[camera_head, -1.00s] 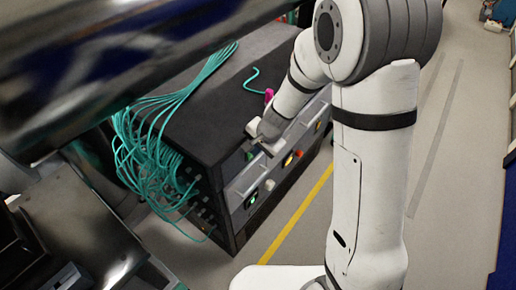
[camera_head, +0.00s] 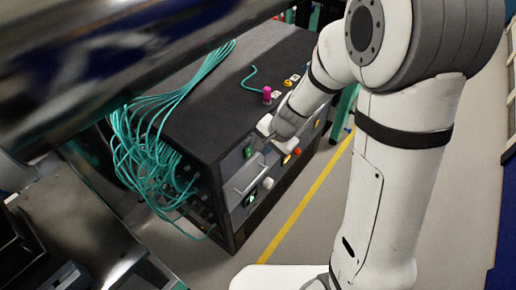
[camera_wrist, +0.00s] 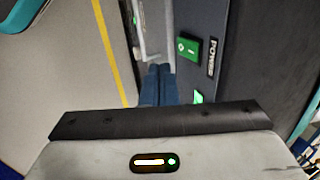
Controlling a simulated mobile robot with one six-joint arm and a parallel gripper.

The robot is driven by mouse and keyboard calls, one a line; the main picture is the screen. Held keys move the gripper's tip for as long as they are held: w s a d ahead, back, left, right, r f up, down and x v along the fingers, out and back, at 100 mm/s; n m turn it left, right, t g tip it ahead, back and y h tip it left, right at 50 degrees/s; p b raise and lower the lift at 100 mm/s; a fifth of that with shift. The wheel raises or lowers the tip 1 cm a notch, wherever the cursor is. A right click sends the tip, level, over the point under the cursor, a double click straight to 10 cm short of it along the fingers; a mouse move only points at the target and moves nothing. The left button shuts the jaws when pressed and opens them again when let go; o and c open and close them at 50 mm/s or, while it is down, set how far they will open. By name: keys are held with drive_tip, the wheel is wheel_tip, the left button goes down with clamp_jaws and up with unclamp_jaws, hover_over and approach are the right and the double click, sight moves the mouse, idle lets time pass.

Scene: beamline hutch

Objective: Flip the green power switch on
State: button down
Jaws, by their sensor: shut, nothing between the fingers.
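The green power switch (camera_wrist: 187,48) is a small green block with white marks on the cabinet's grey front panel, beside a POWER label (camera_wrist: 212,57) in the wrist view. In the head view the green switch (camera_head: 248,152) sits at the panel's upper edge. My gripper (camera_wrist: 158,72) is shut and empty; its bluish fingers are to the left of the switch in the wrist view, with a small gap seen between them. In the head view my gripper (camera_head: 266,142) is just right of the switch, its tips partly hidden by my wrist. A second green lit piece (camera_wrist: 198,97) shows nearer the wrist camera.
The black cabinet (camera_head: 215,100) has a silver handle (camera_head: 250,178), a white knob (camera_head: 268,184) and a lit green indicator (camera_head: 251,199) on its front. Teal cables (camera_head: 140,145) bunch at its left. A magenta plug (camera_head: 267,94) stands on top. Floor beyond the yellow line (camera_head: 305,205) is clear.

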wheel_tip(320, 180, up, 9)
drive_tip(key=d+p, duration=0.1)
drive_tip(key=shift+s, duration=0.35)
drive_tip(key=shift+d, duration=0.1)
drive_tip(key=s+d+r+n+h, duration=0.1)
drive_tip(key=s+d+r+n, duration=0.2)
drive_tip(key=s+d, duration=0.3)
drive_tip(key=s+d+r+n+h, duration=0.2)
drive_tip(key=s+d+r+n, duration=0.2)
drive_tip(key=s, duration=0.6)
drive_tip(key=d+r, duration=0.1)
drive_tip(key=d, duration=0.1)
drive_tip(key=shift+s+d+r+h, duration=0.25)
drive_tip(key=shift+s+d+h, duration=0.05)
drive_tip(key=shift+d, duration=0.05)
idle(0.6)
